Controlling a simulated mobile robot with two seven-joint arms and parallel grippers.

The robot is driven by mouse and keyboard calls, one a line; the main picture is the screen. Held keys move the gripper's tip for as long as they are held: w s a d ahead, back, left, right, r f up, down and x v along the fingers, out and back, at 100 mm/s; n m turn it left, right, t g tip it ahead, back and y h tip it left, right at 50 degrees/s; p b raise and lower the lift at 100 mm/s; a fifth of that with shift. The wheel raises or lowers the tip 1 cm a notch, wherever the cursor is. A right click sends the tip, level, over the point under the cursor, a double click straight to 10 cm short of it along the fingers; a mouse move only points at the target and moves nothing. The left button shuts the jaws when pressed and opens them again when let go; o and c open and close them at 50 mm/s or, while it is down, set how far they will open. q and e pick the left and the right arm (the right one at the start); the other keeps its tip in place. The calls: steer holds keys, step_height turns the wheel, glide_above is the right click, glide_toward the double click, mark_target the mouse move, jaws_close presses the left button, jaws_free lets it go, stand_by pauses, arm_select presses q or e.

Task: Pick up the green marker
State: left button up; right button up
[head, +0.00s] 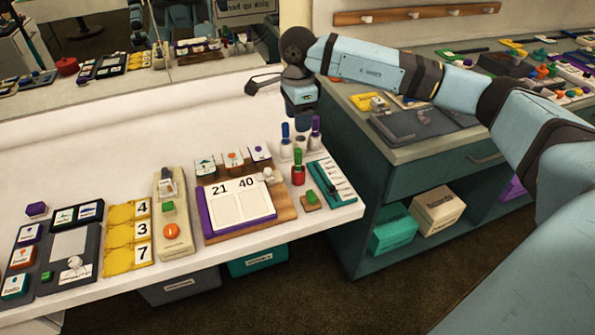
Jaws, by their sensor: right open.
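The green marker (298,157) stands upright in a red holder (298,175) near the right end of the white counter (120,168). My right gripper (301,112) hangs from the arm that reaches in from the right. In the picture it is above the marker group, apart from the green marker and holding nothing that I can see. Its fingertips are small and dark here. A blue marker (285,132) and a purple marker (316,126) stand just behind the green one. My left gripper is not in view.
A green-and-white card board (331,182) and a small wooden block with a green top (311,199) lie close to the red holder. A wooden board with a number pad (240,208) is to the left. A teal cabinet (400,200) stands right of the counter's end.

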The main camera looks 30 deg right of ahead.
mark_target(298, 150)
step_height(298, 150, down, 7)
steer(key=shift+a+f, duration=0.1)
steer(key=shift+s+f+b, duration=0.2)
steer(key=shift+f+b, duration=0.1)
steer(key=shift+f, duration=2.45)
steer(key=shift+r, duration=0.1)
jaws_close()
